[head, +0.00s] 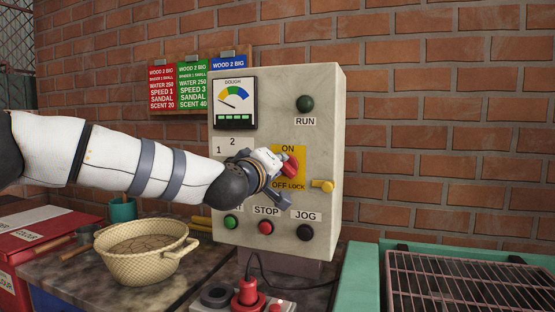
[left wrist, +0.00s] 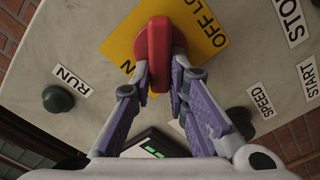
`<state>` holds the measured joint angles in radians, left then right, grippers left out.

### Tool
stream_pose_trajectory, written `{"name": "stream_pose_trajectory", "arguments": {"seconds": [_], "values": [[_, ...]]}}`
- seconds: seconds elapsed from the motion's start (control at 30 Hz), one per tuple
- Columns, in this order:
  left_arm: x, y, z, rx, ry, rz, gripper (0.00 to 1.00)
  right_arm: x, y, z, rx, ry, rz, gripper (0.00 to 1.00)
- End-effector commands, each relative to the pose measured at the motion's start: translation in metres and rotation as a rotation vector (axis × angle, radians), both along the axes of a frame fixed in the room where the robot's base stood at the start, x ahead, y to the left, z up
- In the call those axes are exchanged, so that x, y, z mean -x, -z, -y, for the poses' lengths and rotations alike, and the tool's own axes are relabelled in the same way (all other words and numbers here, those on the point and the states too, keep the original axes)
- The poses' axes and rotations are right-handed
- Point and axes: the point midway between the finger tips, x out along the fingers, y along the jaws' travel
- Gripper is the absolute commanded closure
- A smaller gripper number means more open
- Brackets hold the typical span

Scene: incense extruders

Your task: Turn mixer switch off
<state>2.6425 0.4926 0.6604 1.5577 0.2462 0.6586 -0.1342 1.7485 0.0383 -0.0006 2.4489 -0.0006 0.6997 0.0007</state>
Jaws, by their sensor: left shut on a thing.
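The mixer switch is a red rotary handle (head: 290,165) on a yellow plate (head: 290,150) marked ON above and OFF LOCK below, on the front of the beige control box (head: 324,140). My left gripper (head: 279,164) reaches in from the left and is shut on the red handle. In the left wrist view the two fingers (left wrist: 161,82) press on both sides of the red handle (left wrist: 159,50). The fingers cover part of the handle and plate. The RUN lamp (head: 305,104) looks dark green. My right gripper is not in view.
A yellow lock tab (head: 322,185) sticks out right of the plate. START (head: 231,222), STOP (head: 265,227) and JOG (head: 305,232) buttons sit below. A woven basket (head: 140,250) stands on the counter under my arm. A wire rack (head: 460,280) lies at right.

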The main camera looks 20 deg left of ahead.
Motion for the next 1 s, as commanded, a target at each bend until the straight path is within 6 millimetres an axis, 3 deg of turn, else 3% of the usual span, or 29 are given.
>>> {"name": "stream_pose_trajectory", "arguments": {"seconds": [0.6, 1.0], "values": [[0.0, 0.009, -0.003, 0.537, 0.002, -0.021, 1.0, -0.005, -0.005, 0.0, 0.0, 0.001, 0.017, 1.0], [0.0, 0.011, -0.003, 0.712, 0.002, -0.026, 1.0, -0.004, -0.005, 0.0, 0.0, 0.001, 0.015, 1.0]]}}
